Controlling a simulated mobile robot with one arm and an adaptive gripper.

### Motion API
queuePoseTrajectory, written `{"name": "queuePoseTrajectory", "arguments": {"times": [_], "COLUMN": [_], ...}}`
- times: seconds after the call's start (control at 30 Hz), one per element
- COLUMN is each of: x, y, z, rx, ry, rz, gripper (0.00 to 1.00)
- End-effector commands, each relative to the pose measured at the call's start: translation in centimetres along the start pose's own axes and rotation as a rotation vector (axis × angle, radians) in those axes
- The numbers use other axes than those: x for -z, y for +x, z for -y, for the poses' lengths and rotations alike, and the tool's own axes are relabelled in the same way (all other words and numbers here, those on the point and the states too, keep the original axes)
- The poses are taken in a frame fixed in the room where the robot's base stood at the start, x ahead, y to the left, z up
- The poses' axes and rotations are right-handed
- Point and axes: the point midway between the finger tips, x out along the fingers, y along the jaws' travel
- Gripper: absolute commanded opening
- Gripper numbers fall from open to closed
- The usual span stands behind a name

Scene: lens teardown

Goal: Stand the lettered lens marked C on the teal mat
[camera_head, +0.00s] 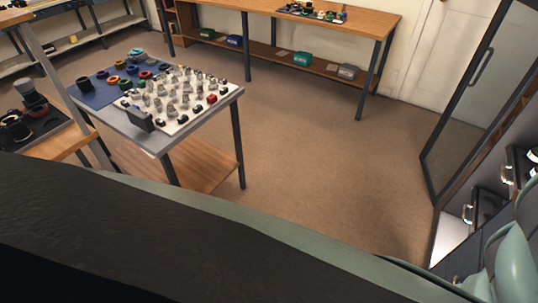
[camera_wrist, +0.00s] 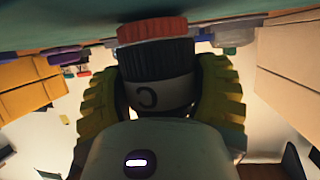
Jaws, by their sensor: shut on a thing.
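My gripper (camera_wrist: 160,65) is shut on the lens marked C (camera_wrist: 158,92), with a yellow ribbed finger on each side. The lens has a black ribbed barrel, a pale band with a dark C, and a red ribbed ring at its far end, near the top of the wrist view. A dark green surface (camera_wrist: 60,30) crosses the top of that view, close to the red ring. I cannot tell whether it is the teal mat or whether the lens touches it. In the head view the gripper and lens are hidden, and no teal mat can be made out.
A grey table (camera_head: 175,132) at left in the head view carries a blue mat (camera_head: 98,97) with several rings and a white board (camera_head: 190,118) crowded with small parts. A wooden bench (camera_head: 360,22) stands behind. An open glass door (camera_head: 465,105) is at right. The middle floor is clear.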

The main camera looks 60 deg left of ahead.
Motion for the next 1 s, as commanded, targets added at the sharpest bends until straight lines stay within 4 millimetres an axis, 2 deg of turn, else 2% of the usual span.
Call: {"name": "queuePoseTrajectory", "arguments": {"times": [0.2, 0.23, 0.5, 0.83, 1.0], "x": [-0.4, -0.3, -0.4, -0.5, -0.6], "y": [0.2, 0.2, 0.1, 0.0, -0.8], "z": [0.2, 0.2, 0.2, 0.1, 0.1], "rx": [0.004, 0.004, 0.004, 0.003, 0.004], "ry": [-0.002, -0.002, -0.002, 0.000, 0.002], "rz": [-0.005, -0.005, -0.002, 0.001, 0.002], "gripper": [0.30, 0.70, 0.98, 1.00, 1.00]}}
